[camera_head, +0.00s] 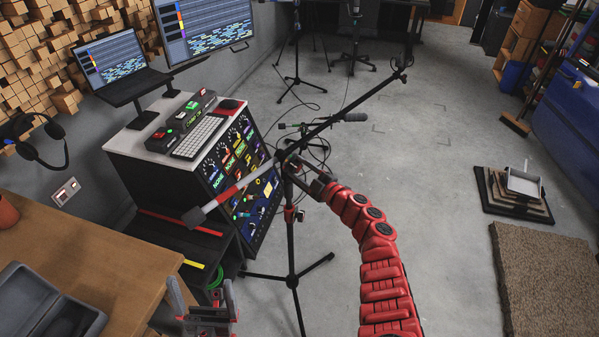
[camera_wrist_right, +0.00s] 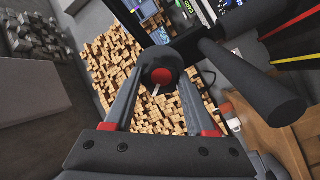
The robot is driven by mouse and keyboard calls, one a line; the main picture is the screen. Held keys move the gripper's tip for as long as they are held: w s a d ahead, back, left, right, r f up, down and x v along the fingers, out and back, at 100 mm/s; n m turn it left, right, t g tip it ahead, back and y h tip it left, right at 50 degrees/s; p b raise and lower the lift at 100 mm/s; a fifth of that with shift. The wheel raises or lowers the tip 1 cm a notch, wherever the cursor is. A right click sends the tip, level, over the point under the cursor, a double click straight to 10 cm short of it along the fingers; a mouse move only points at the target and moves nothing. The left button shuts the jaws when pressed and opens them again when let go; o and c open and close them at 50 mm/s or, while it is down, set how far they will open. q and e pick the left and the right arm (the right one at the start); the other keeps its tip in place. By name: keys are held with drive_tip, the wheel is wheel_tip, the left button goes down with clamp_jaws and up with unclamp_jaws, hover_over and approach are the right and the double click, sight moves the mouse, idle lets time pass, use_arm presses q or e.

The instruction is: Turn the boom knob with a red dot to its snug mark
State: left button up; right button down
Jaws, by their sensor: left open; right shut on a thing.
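A black microphone stand (camera_head: 290,235) stands upright on a tripod base, with a slanted boom (camera_head: 345,115) across its top and a counterweight end (camera_head: 195,217) at lower left. In the right wrist view the round dark boom knob (camera_wrist_right: 150,77) with a red dot (camera_wrist_right: 162,76) sits between my right gripper's fingers, which are shut on it. A short white line shows just below the dot; I cannot make out a snug mark. In the head view my right gripper (camera_head: 303,172) is at the boom joint and hides the knob. My left gripper (camera_head: 207,300) is open and empty at the bottom, apart from the stand.
A rack (camera_head: 245,185) of colourful panels with a keyboard (camera_head: 200,136) on top stands left of the stand. A wooden desk (camera_head: 100,235) with a grey case (camera_head: 50,305) is at lower left. Other stands are behind. Floor to the right is clear up to the brown rug (camera_head: 545,270).

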idle(0.3)
drive_tip(key=shift+c, duration=1.1)
unclamp_jaws()
drive_tip(key=shift+s+d, duration=0.45)
drive_tip(key=b+v, duration=0.1)
drive_tip(key=v, duration=1.5)
drive_tip(key=shift+b, duration=0.35)
